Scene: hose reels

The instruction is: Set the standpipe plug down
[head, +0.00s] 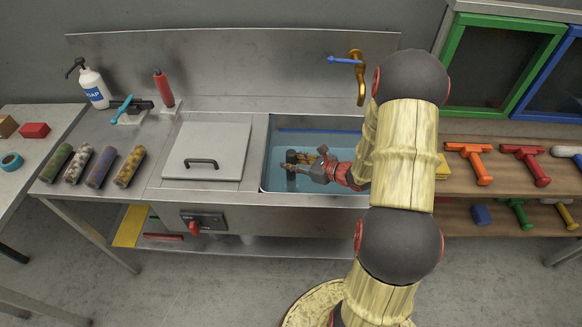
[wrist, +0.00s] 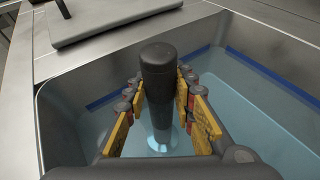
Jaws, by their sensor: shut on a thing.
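The standpipe plug (wrist: 158,75) is a dark upright cylinder with a rounded top. In the wrist view it stands between the yellow pads of my gripper (wrist: 160,105), which is shut on it. Its lower end reaches down into pale blue water, and a light ring shows around it there. I cannot tell whether it touches the basin floor. In the head view my gripper (head: 305,165) is inside the steel basin (head: 266,150), with the dark plug (head: 291,157) at its fingers, left of my arm.
A steel lid (head: 207,145) with a black handle covers the counter left of the basin. A brass tap (head: 358,75) with a blue lever stands behind the basin. Several patterned cylinders (head: 100,167) lie at the left. A wooden shelf (head: 520,190) with coloured tools is at right.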

